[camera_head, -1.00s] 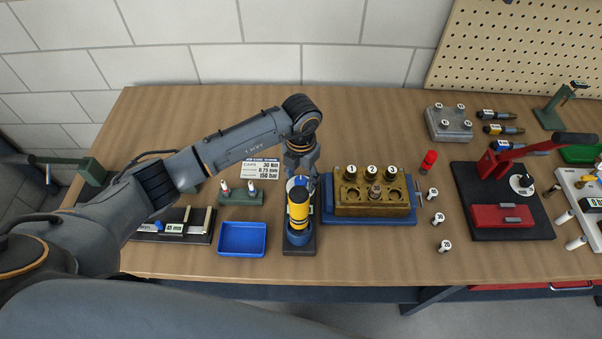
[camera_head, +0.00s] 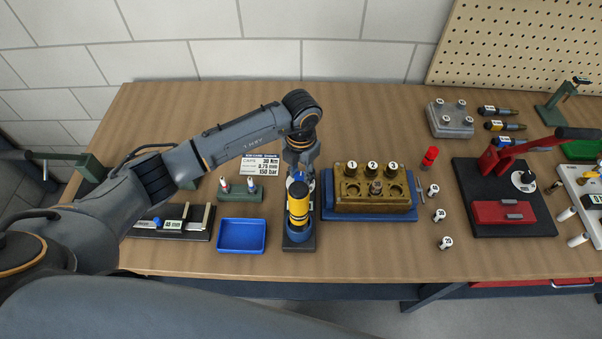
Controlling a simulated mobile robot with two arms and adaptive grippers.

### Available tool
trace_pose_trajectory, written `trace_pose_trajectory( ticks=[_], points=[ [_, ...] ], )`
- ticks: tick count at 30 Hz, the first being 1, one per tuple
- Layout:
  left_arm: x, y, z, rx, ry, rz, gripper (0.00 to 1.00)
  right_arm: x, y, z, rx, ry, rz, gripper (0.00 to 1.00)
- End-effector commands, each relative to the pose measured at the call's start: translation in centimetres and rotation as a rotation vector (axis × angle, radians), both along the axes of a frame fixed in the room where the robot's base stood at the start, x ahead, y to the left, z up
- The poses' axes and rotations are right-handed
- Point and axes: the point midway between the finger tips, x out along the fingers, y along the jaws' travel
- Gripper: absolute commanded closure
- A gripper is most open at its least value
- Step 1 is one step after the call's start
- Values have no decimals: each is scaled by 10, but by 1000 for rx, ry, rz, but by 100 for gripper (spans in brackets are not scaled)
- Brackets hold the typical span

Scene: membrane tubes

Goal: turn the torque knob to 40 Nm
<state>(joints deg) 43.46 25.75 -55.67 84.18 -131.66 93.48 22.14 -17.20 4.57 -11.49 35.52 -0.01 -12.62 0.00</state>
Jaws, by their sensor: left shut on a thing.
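A yellow, black and blue cylindrical tool (camera_head: 299,211) stands on a dark base plate near the middle of the bench. Its far end is blue, and my left gripper (camera_head: 299,174) is there, shut on that end part, which I take to be the torque knob. The fingers and wrist hide most of the knob, and no scale or setting can be read. My right gripper is not in view.
A blue tray (camera_head: 241,249) lies just left of the tool. A brass block (camera_head: 400,203) with numbered caps sits close on its right. A green stand (camera_head: 240,196) is behind the tray. A red press (camera_head: 505,213) stands further right.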

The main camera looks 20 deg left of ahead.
Motion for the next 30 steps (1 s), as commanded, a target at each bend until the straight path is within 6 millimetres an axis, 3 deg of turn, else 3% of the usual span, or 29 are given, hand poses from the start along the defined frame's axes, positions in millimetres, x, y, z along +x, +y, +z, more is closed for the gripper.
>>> trace_pose_trajectory(
  ticks=[30],
  points=[
    [1, 0, -5, 3, -4, -906, 100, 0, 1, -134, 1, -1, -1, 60]
  ],
)
